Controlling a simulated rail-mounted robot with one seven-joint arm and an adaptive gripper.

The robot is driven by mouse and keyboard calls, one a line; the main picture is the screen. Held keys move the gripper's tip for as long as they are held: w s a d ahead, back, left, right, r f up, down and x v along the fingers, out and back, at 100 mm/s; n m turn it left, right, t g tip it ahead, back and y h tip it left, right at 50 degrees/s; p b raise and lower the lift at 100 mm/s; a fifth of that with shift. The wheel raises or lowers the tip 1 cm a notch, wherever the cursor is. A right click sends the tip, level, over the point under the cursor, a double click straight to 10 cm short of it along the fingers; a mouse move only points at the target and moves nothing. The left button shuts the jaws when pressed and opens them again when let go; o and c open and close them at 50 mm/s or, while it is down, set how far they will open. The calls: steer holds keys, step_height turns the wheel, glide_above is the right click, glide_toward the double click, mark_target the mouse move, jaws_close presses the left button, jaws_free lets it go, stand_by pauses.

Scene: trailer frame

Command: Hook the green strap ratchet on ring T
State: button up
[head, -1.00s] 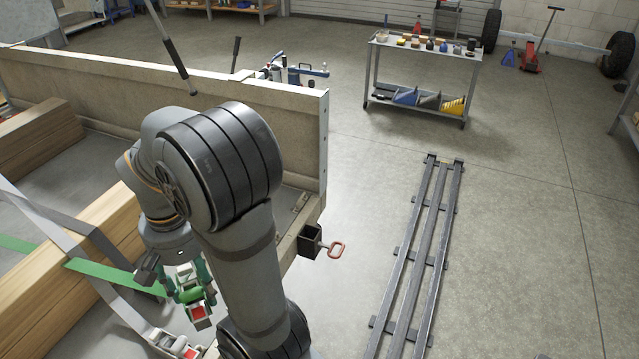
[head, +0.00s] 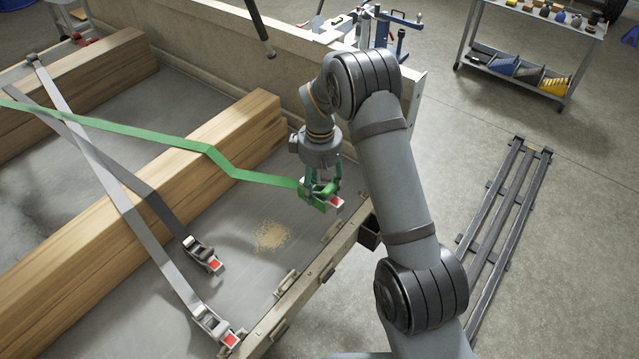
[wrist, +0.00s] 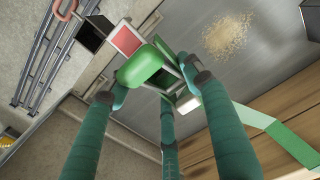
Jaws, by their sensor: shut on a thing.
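The green strap ratchet (head: 312,201) has a green body with a red-and-white end. My gripper (head: 321,186) is shut on it and holds it over the trailer bed near the rail. In the wrist view, the ratchet (wrist: 148,64) sits between my three teal fingers. The green strap (head: 200,146) runs from it to the left across the timber beams. Small metal fittings (head: 286,283) lie along the trailer's edge rail. No letter T can be read, so I cannot tell which fitting is ring T.
Two grey straps with ratchets (head: 203,254) (head: 215,325) lie to the left on the trailer bed. Timber beams (head: 150,185) stand there too. A sawdust patch (head: 271,235) lies on the bed. A tall board wall (head: 290,55) stands behind my arm.

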steer(key=shift+w+a+f, duration=0.15)
steer(key=shift+f, duration=0.3)
steer(key=shift+f+b, duration=3.75)
steer(key=shift+f, duration=0.9)
steer(key=o, duration=1.5)
steer(key=shift+o, duration=0.2)
step_height(320, 180, up, 12)
steer(key=shift+r, duration=0.1)
